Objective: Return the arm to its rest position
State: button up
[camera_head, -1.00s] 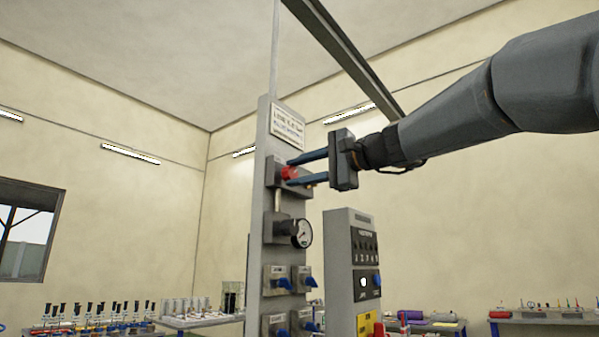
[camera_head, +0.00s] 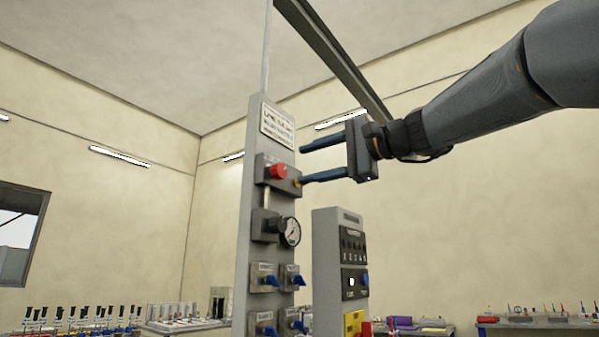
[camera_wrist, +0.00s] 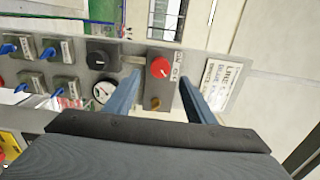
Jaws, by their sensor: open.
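My gripper (camera_head: 322,162) is open, its two blue fingers reaching left toward a tall grey panel (camera_head: 247,215). A red knob (camera_head: 279,171) on the panel's upper block is just left of the fingers. In the head view the fingers look clear of the knob. In the wrist view my gripper (camera_wrist: 158,100) has its fingers spread on either side of the block, with the red knob (camera_wrist: 161,67) beyond and between them. Nothing is held. My dark arm enters from the upper right.
Benches with equipment (camera_head: 185,325) line the back.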

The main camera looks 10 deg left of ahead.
jog(key=shift+s+d, duration=0.2)
jog(key=shift+d, duration=0.2)
jog(key=w+d+f+h, duration=0.1)
jog(key=d+f+h, duration=0.25)
jog(key=f, duration=1.15)
jog(key=w+d+f+m+g+h, duration=0.1)
jog(key=w+d+f+h, duration=0.3)
jog(key=f, duration=1)
jog(key=s+d+f+h, duration=0.1)
jog(key=d+f+h, duration=0.3)
jog(key=f, duration=1.1)
jog(key=s+d+f+n+g+h, duration=0.1)
jog(key=s+d+f+n+g, duration=0.1)
jog(key=s+d+f, duration=0.4)
jog(key=s+d+f+n+g+h, duration=0.1)
jog(key=s+d+f+g+h, duration=0.1)
jog(key=s+d+f, duration=0.4)
jog(key=s+d+f+n+g+h, duration=0.1)
jog(key=s+d+f, duration=0.5)
jog(key=s+f, duration=0.7)
notch_tip(320, 180, down, 5)
jog(key=shift+s+d+r+n+g+h, duration=0.15)
jog(key=shift+s+d+n+g+h, duration=0.1)
jog(key=shift+n+g+h, duration=0.4)
jog(key=shift+t, duration=0.25)
